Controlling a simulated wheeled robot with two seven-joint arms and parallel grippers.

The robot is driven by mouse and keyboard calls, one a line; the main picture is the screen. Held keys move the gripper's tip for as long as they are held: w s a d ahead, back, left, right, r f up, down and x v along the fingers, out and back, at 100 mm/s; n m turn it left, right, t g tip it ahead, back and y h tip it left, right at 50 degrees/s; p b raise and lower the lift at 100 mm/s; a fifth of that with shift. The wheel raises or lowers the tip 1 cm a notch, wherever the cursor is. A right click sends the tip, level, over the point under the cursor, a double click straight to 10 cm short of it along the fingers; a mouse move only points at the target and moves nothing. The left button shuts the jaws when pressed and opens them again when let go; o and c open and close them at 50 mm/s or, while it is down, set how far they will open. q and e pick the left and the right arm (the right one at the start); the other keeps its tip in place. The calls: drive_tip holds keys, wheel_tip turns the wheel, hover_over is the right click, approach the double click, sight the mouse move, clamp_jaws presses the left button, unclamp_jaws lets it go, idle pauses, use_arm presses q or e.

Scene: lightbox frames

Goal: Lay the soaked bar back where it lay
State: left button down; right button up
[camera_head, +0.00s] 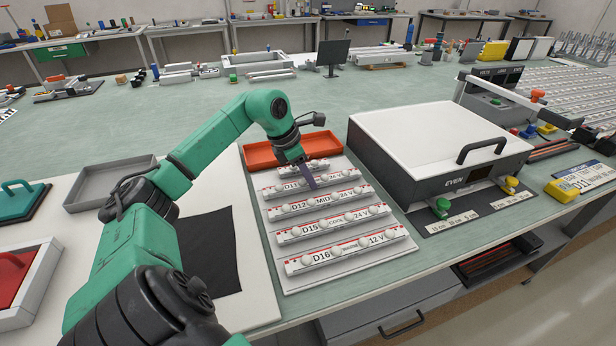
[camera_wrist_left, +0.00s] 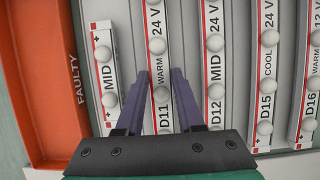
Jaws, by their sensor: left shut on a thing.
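My left gripper (camera_head: 310,182) is at the back part of a row of light bars, fingers pointing down. In the left wrist view its two purple fingers (camera_wrist_left: 163,72) straddle the D11 WARM 24 V bar (camera_wrist_left: 157,46) and are shut on it. That bar (camera_head: 284,189) lies parallel to its neighbours on the pale board (camera_head: 300,284); I cannot tell whether it touches the board. The D12 MID bar (camera_head: 325,203), D15 COOL bar (camera_head: 340,224) and D16 WARM bar (camera_head: 345,253) lie in front of it. A shorter MID bar (camera_wrist_left: 105,75) lies behind. My right gripper is not in view.
An orange tray (camera_head: 262,160) marked FAULTY (camera_wrist_left: 35,70) stands behind the bars. A white-topped box (camera_head: 430,140) marked EVEN, with a black handle, stands to the right. A grey tray (camera_head: 90,192) and a dark mat (camera_head: 215,245) are to the left.

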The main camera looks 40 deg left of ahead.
use_arm(q)
drive_tip(key=c, duration=0.5)
unclamp_jaws()
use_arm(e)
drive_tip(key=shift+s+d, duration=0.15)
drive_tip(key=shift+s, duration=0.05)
use_arm(q)
drive_tip(key=v, duration=1.2)
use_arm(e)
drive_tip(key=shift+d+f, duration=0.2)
use_arm(q)
drive_tip(key=shift+a, duration=0.1)
